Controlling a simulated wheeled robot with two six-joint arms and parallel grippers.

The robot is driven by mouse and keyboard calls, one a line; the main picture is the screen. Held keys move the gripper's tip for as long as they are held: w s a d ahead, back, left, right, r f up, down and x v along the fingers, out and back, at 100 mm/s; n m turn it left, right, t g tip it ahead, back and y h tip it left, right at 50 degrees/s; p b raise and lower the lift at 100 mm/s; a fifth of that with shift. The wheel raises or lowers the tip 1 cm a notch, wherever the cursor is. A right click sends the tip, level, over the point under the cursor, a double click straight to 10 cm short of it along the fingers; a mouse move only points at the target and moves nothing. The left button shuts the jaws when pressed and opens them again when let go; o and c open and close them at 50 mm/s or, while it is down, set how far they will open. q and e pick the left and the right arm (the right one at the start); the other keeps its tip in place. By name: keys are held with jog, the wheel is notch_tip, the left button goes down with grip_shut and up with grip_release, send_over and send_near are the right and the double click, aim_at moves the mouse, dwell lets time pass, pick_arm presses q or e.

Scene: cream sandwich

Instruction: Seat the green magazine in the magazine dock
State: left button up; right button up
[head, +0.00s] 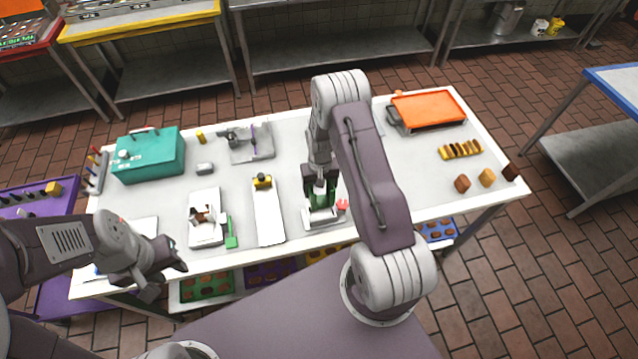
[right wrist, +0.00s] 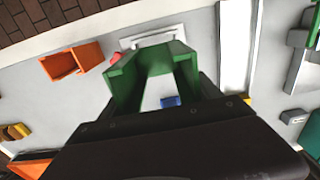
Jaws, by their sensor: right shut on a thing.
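The green magazine (head: 322,196) is in my right gripper (head: 321,182), which is shut on it. The magazine is low over the table's front middle, at the pale magazine dock (head: 320,222). In the right wrist view the magazine (right wrist: 122,88) is an open green frame in front of the jaws, and part of the dock (right wrist: 152,36) shows just beyond it. I cannot tell whether the magazine touches the dock; the arm and jaws hide part of both. My left gripper (head: 163,273) is open and empty at the table's front left edge.
Left of the dock lie a long white board (head: 268,218), a green-handled tool (head: 231,235) and a white tray (head: 205,232). A teal box (head: 150,158) stands at the back left. An orange tray (head: 428,108) and several bread pieces (head: 462,184) are at the right.

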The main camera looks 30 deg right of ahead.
aim_at(320, 196)
jog(key=shift+f+b, duration=2.45)
jog(key=shift+f, duration=0.4)
jog(key=shift+f+b, duration=1.6)
jog(key=shift+f, duration=0.1)
jog(key=shift+r, duration=0.2)
jog(key=shift+r+p, duration=1.1)
jog(key=shift+r, duration=0.15)
